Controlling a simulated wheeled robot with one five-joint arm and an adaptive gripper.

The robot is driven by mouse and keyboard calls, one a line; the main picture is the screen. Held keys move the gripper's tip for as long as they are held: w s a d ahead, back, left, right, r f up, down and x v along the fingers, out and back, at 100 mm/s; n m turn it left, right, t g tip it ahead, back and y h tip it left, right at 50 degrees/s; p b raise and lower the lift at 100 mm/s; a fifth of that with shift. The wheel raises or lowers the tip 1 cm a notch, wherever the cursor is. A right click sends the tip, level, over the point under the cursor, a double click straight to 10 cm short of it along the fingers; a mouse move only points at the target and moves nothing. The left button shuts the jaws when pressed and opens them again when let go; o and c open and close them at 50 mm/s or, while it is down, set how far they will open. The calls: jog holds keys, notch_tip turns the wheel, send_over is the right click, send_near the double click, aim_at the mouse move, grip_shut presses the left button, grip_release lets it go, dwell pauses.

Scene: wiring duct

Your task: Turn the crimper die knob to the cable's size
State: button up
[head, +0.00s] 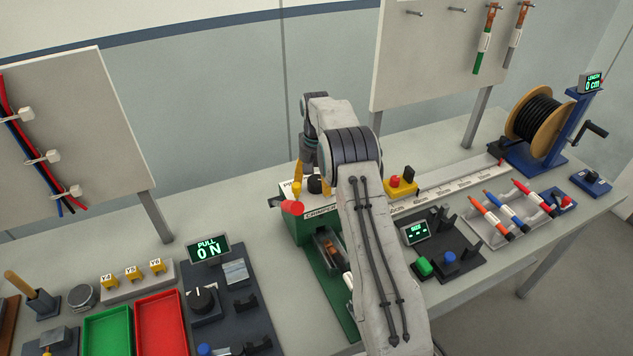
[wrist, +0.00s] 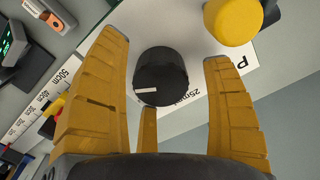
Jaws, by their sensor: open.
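The die knob (wrist: 160,80) is a black round knob with a white pointer line, which points to the left in the wrist view. In the head view my gripper (head: 306,184) is over the crimper, partly hidden by my arm.
A yellow rounded part (wrist: 233,18) stands close to the knob near my right finger. A red-ended lever (head: 292,207) sticks out at the crimper's front. A ruler strip (head: 455,188) and a size gauge (head: 416,231) with an unreadable display lie to the right.

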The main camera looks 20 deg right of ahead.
notch_tip(320, 180, up, 12)
dwell(0.9)
dwell(0.6)
notch_tip(320, 180, up, 8)
jog(key=n+t+b, duration=0.1)
send_over(316, 179)
jog(key=s+a, duration=0.4)
jog(key=s, duration=0.1)
jog(key=s+a+r+n+t+b, duration=0.1)
jog(key=s+a+r, duration=0.1)
jog(key=s, duration=0.3)
jog(key=s+a+r, duration=0.2)
jog(key=s+r, duration=0.1)
jog(key=s, duration=0.3)
jog(key=s+a+f+n+t+b, duration=0.1)
jog(key=s+f, duration=0.4)
jog(key=s, duration=0.6)
jog(key=s+a+f+n+t+b, duration=0.1)
jog(key=s+a+f, duration=0.2)
jog(key=s, duration=0.8)
jog(key=shift+s+a+f+t, duration=0.25)
jog(key=shift+f+t, duration=0.15)
jog(key=shift+f, duration=0.55)
